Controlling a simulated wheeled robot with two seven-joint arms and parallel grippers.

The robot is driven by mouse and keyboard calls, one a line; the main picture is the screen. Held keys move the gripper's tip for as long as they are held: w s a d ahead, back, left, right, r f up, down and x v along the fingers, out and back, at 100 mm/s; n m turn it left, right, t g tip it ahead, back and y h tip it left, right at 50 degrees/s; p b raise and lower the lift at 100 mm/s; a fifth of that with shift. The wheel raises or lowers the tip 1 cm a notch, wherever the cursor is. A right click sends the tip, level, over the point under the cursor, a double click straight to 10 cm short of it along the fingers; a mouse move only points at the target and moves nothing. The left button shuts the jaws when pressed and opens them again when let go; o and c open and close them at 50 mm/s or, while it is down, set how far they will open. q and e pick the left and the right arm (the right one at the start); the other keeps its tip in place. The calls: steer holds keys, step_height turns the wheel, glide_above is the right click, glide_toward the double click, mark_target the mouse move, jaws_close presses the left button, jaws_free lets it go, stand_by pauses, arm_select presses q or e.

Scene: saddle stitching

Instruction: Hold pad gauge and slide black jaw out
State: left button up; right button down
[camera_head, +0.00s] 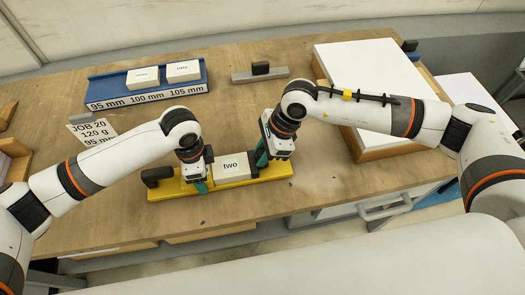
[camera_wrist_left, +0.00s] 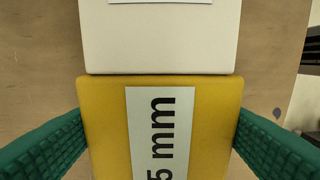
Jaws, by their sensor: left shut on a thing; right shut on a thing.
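The yellow pad gauge (camera_head: 236,184) lies on the table in front of me, with a black block (camera_head: 157,175) at its left end. A white pad marked "two" (camera_head: 232,166) sits on it. My left gripper (camera_head: 199,183) is shut on the gauge's yellow body left of the pad. In the left wrist view the yellow part (camera_wrist_left: 105,125) with a "5 mm" label lies between the teal fingers, and the white pad (camera_wrist_left: 160,40) is beyond it. My right gripper (camera_head: 263,155) is shut at the gauge's right part, apparently on the black jaw, mostly hidden by the fingers.
A blue rack (camera_head: 110,92) with two white pads stands at the back left. A grey gauge (camera_head: 245,76) with a black jaw lies at the back middle. A large white stack (camera_head: 365,60) is at the right. The front table is clear.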

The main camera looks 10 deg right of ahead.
arm_select(q)
steer(key=shift+r, duration=0.1)
arm_select(e)
steer(key=shift+d, duration=2.1)
steer(key=c, duration=1.2)
jaws_free()
steer(key=shift+a, duration=0.15)
steer(key=shift+o, duration=0.2)
steer(key=shift+r, duration=0.15)
steer(key=v, duration=1.1)
steer(key=shift+d+r, duration=0.25)
steer(key=shift+r, duration=0.1)
arm_select(q)
steer(key=o, duration=1.2)
steer(key=shift+o, duration=1.4)
